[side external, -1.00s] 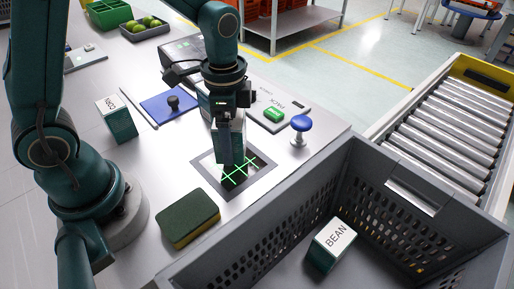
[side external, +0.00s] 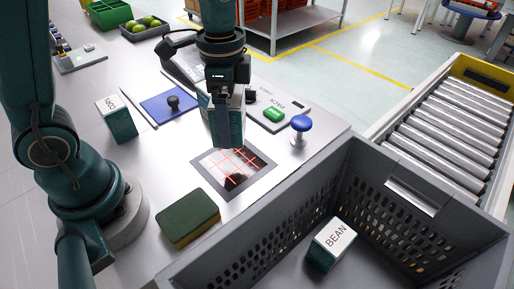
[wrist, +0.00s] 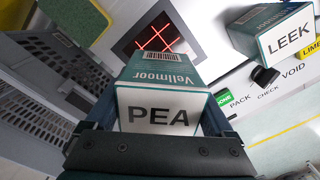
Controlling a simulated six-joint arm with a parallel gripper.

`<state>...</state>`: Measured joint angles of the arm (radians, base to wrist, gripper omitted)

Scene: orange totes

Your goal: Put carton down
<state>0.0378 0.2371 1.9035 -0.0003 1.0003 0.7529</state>
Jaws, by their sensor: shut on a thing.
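My gripper (side external: 227,138) is shut on a teal and white carton (side external: 238,118) and holds it above the scanner window in the bench. In the wrist view the carton between my gripper's fingers (wrist: 158,112) reads PEA (wrist: 158,116) on its white end and Vellmoor on its teal side. In the side view my gripper hides part of this carton. The dark scanner window (side external: 246,173) shows red crossed lines, which also show in the wrist view (wrist: 160,40).
A CORN carton (side external: 120,122) stands at left; a BEAN carton (side external: 328,248) is in the grey crate (side external: 262,240). The wrist view shows a LEEK carton (wrist: 275,35). A green and yellow sponge (side external: 188,218) lies near the window. A blue knob (side external: 300,124) stands right.

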